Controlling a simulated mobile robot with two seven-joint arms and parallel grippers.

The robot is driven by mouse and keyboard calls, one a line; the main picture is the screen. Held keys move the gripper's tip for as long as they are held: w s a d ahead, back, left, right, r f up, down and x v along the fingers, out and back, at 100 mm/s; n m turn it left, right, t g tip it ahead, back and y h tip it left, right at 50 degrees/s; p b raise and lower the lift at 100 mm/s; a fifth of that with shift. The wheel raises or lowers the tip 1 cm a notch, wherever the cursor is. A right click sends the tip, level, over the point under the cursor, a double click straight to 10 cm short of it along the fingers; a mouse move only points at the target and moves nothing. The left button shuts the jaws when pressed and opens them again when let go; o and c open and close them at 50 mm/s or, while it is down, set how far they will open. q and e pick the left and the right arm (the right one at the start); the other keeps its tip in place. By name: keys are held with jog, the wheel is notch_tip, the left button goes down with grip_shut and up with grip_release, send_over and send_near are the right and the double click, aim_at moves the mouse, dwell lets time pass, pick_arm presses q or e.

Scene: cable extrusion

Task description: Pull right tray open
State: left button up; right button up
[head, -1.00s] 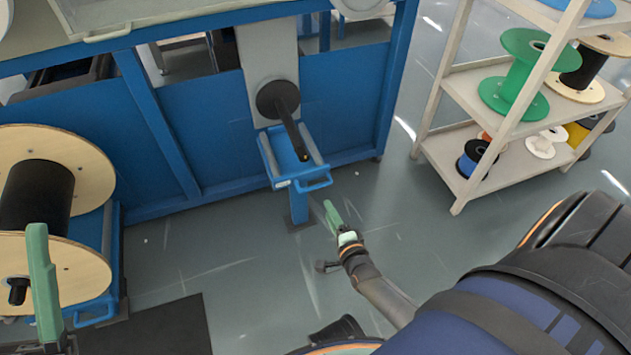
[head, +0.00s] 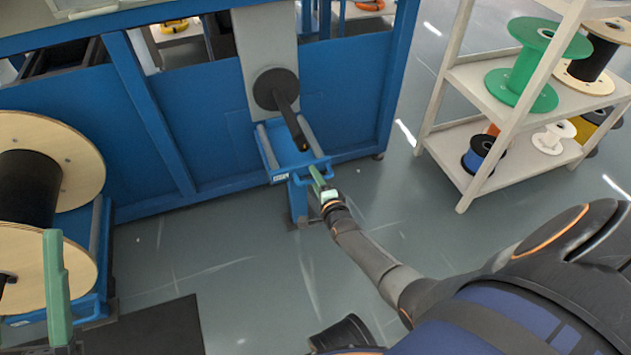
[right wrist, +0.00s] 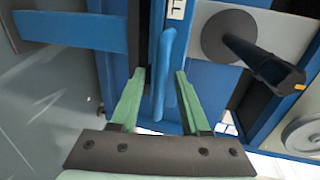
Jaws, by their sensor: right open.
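The right tray (head: 288,149) is a small blue tray with grey side bars, under a black spindle (head: 290,115) on the blue machine. Its blue handle at the front shows in the right wrist view (right wrist: 163,75). My right gripper (head: 316,178) has green fingers and is at this handle. In the right wrist view its fingers (right wrist: 160,72) are apart, with the handle between them and no clear contact. My left gripper (head: 57,285) shows as one upright green finger at the lower left; its other finger is hidden.
A large wooden-flanged spool (head: 45,170) sits in another blue tray (head: 98,250) at the left. A shelf (head: 465,90) with several spools stands at the right. A dark mat (head: 155,328) lies on the floor; the grey floor before the right tray is clear.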

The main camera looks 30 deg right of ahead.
grip_shut()
dwell(0.3)
dwell(1.1)
